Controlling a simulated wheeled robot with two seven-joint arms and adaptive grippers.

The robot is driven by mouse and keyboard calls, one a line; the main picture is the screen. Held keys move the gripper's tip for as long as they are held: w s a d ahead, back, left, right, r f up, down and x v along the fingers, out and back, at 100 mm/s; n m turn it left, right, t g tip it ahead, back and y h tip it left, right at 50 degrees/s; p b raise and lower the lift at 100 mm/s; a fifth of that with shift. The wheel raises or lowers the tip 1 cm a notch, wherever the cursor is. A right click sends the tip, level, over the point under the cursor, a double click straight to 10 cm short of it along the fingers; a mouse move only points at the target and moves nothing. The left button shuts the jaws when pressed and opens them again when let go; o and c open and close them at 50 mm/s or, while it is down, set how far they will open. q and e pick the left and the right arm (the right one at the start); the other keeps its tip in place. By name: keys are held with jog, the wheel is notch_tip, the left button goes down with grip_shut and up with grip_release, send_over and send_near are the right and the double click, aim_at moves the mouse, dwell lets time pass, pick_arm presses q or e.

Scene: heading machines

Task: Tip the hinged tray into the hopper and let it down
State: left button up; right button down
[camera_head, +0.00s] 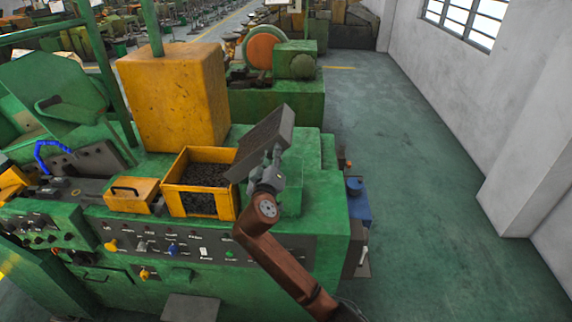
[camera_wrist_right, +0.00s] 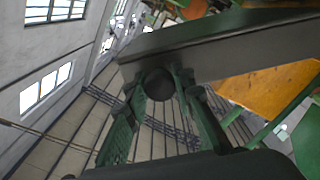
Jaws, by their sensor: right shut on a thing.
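The hinged tray (camera_head: 265,140) is dark grey and tilted steeply, its right side raised and its lower left edge at the right rim of the hopper. The hopper (camera_head: 227,203) is an open yellow box holding many small dark pieces (camera_head: 206,174). My right gripper (camera_head: 266,172) is at the tray's raised underside. In the right wrist view its fingers close around a round black knob (camera_wrist_right: 158,85) on the tray (camera_wrist_right: 230,48). The inside of the tray is mostly hidden from the head camera. My left gripper is not in view.
A yellow box with a black handle (camera_head: 128,191) sits left of the hopper. A tall yellow cabinet (camera_head: 172,95) stands behind it. A control panel (camera_head: 180,247) runs along the green machine's front. The floor to the right (camera_head: 430,220) is clear.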

jog(key=shift+w+a+r+n+p, duration=0.1)
jog(key=shift+a+r+n+p, duration=0.2)
jog(key=shift+a+r+n, duration=0.5)
jog(key=shift+a+r, duration=0.1)
jog(key=shift+a, duration=0.2)
jog(key=c, duration=1.6)
grip_release()
jog(key=shift+d, duration=0.1)
jog(key=s, duration=0.4)
jog(key=s+a, duration=0.1)
jog(key=s, duration=0.7)
jog(key=shift+a, duration=0.25)
jog(key=shift+w, duration=0.1)
